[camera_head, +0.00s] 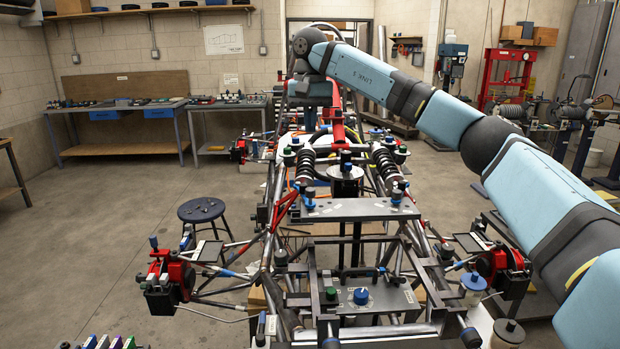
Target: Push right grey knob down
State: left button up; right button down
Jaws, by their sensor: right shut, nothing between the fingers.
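The tube chassis (262,250) fills the middle of the view, with several small knobs in blue, green and dark grey on it. A grey round knob (510,327) sits at the lower right, and a dark knob (471,337) is to its left. I cannot tell which one is the right grey knob. My right gripper (310,116) is shut and empty at the far end of the chassis, well away from these front knobs. Its fingers are small and partly hidden by my wrist. My left gripper is not in view.
A blue knob (361,296) and a dark green knob (331,293) sit on a grey plate in front. A round stool (201,210) stands on the left. Workbenches (120,111) line the back wall.

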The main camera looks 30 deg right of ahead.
aim_at(310, 189)
notch_tip(310, 189, down, 14)
jog(key=shift+f+p, duration=0.1)
jog(key=shift+p, duration=0.55)
notch_tip(310, 189, down, 2)
jog(key=shift+f, duration=0.1)
dwell(0.4)
